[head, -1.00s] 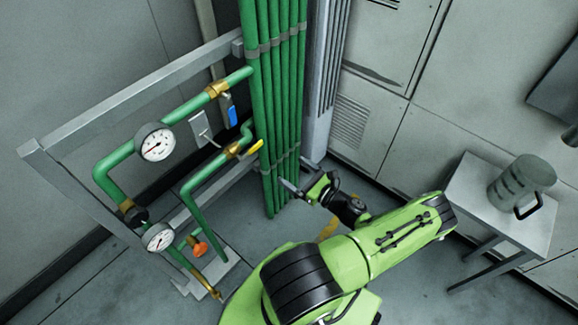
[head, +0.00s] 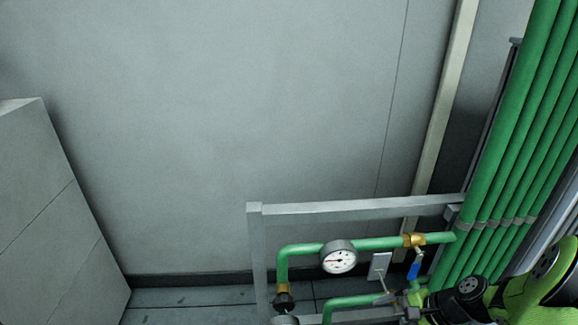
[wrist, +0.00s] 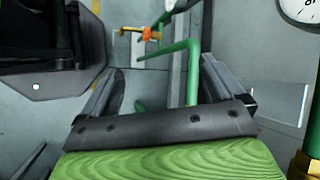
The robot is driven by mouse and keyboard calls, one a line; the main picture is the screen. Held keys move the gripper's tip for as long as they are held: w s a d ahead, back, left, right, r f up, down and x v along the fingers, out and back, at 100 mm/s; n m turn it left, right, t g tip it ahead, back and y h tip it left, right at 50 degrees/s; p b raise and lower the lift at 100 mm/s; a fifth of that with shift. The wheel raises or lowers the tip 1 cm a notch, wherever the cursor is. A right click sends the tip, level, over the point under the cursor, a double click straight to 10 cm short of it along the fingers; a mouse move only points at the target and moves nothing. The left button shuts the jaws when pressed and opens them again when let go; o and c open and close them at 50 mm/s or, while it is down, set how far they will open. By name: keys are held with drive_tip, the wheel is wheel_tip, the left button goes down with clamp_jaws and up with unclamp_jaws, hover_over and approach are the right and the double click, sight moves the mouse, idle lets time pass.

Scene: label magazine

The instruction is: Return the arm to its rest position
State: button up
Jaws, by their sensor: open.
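My gripper (wrist: 162,88) shows in the wrist view with its two grey fingers spread apart and nothing between them. A green pipe (wrist: 193,75) stands upright beyond the fingers. In the head view my green and black arm reaches in from the lower right corner. Its gripper end (head: 408,302) is at the bottom edge, just below the blue valve handle (head: 414,270), and partly hard to make out. I cannot tell whether it touches the pipework.
A grey frame (head: 350,208) carries a white gauge (head: 339,257) and a small plate (head: 380,266). Several tall green pipes (head: 500,190) rise at the right. A grey block (head: 45,210) stands at the left. An orange valve handle (wrist: 152,34) shows in the wrist view.

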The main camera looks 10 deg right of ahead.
drive_tip(key=s+a+r+n+g+h+p, duration=0.1)
drive_tip(key=a+r+n+h, duration=0.1)
drive_tip(key=a+r+n, duration=0.4)
drive_tip(key=s+a+r+n+g+h+p, duration=0.1)
drive_tip(key=a+r+n+h+p, duration=0.2)
drive_tip(key=r, duration=0.6)
drive_tip(key=s+a+r+n+t+h+p, duration=0.1)
drive_tip(key=s+a+r+n+t, duration=0.2)
drive_tip(key=s+a+r+n, duration=0.3)
drive_tip(key=s+r, duration=0.4)
drive_tip(key=shift+a, duration=0.35)
drive_tip(key=shift+r, duration=0.15)
drive_tip(key=shift+c, duration=0.2)
